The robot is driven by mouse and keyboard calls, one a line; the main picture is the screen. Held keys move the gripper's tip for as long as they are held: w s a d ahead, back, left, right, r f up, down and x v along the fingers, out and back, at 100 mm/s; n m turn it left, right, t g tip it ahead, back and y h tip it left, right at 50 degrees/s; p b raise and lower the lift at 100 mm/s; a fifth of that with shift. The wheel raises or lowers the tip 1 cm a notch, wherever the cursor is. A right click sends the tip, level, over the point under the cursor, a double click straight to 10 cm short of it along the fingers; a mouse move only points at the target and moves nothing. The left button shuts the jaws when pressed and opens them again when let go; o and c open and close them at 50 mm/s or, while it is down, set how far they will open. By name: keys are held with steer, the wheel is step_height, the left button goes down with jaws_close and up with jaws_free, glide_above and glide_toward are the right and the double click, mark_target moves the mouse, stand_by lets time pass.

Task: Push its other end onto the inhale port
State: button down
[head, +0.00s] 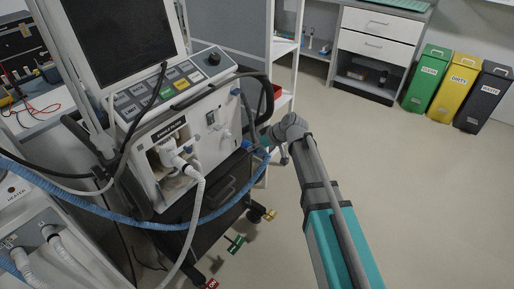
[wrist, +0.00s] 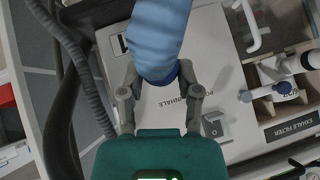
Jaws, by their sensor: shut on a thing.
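My gripper (wrist: 158,78) is shut on the blue hose (wrist: 158,35) near its darker blue end cuff (wrist: 180,76). In the head view my gripper (head: 264,143) is at the right side of the ventilator (head: 165,110), and the blue hose (head: 110,213) sags from there to the lower left. In the wrist view the held end is over the white panel (wrist: 205,50), with a partly covered label ending in "HALE" beside it. The inhale port is not clearly seen; the hose and gripper may hide it. I cannot tell whether the cuff touches the panel.
A white hose (head: 191,215) hangs from the ventilator front; the exhale filter bay (wrist: 290,105) shows in the wrist view. A dark corrugated hose (wrist: 80,65) runs along the panel's left. Green (head: 427,78), yellow (head: 454,87) and dark (head: 484,97) bins stand far right. Floor there is clear.

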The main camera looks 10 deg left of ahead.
mark_target(244, 141)
steer(key=shift+w+a, duration=0.3)
steer(key=shift+a, duration=0.45)
steer(key=shift+w+a, duration=0.35)
steer(key=shift+a, duration=0.45)
steer(key=shift+w+a, duration=0.3)
steer(key=shift+a, duration=0.45)
steer(key=shift+w+a, duration=0.3)
steer(key=shift+a, duration=0.35)
steer(key=shift+w+a, duration=0.3)
steer(key=shift+a, duration=0.35)
stand_by(0.3)
stand_by(0.7)
steer(key=shift+c, duration=1.2)
jaws_free()
